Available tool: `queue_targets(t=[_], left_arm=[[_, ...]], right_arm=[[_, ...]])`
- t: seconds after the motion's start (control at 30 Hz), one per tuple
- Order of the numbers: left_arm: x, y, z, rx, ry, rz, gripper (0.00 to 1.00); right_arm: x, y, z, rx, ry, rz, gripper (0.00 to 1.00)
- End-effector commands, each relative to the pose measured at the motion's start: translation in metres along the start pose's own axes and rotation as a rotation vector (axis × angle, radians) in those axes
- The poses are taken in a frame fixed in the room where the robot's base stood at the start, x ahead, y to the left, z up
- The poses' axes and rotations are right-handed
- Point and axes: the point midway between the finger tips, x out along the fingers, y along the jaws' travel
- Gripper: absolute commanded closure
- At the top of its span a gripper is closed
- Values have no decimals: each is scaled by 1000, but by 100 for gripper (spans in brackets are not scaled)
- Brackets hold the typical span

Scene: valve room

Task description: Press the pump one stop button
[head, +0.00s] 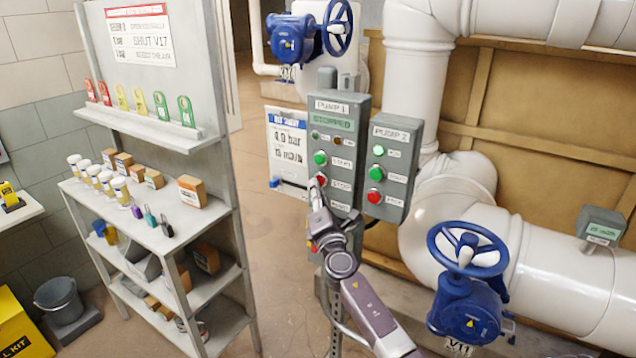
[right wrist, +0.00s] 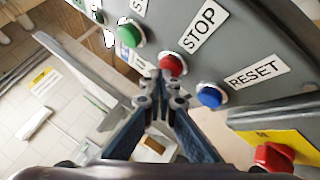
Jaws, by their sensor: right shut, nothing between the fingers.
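The grey pump 1 box (head: 341,107) has a green display (head: 331,122) reading STOPPED. Its red stop button (head: 321,180) sits below the green start button (head: 320,158). My right gripper (head: 316,193) is shut and empty, with its tips right at the stop button. In the right wrist view the red button (right wrist: 172,64), labelled STOP, shows just beyond the closed fingertips (right wrist: 160,82). I cannot tell whether they touch. The blue reset button (right wrist: 209,96) is beside it; my gripper hides it in the head view. My left gripper is not in view.
The pump 2 box (head: 390,160) with its own red button (head: 375,196) adjoins on the right. A blue valve wheel (head: 467,248) stands lower right. A shelf rack (head: 160,235) is on the left. A red knob on yellow (right wrist: 273,157) shows in the wrist view.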

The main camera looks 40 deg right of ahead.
Motion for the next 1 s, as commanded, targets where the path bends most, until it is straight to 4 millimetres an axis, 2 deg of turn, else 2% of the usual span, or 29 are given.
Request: queue_targets(t=[0.23, 0.63, 1.0], left_arm=[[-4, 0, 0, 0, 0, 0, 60], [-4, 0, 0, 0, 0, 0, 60], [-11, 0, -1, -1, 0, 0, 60]], right_arm=[[-9, 6, -6, 1, -1, -1, 100], [-12, 9, -9, 1, 1, -1, 100], [-37, 27, -27, 2, 1, -1, 100]])
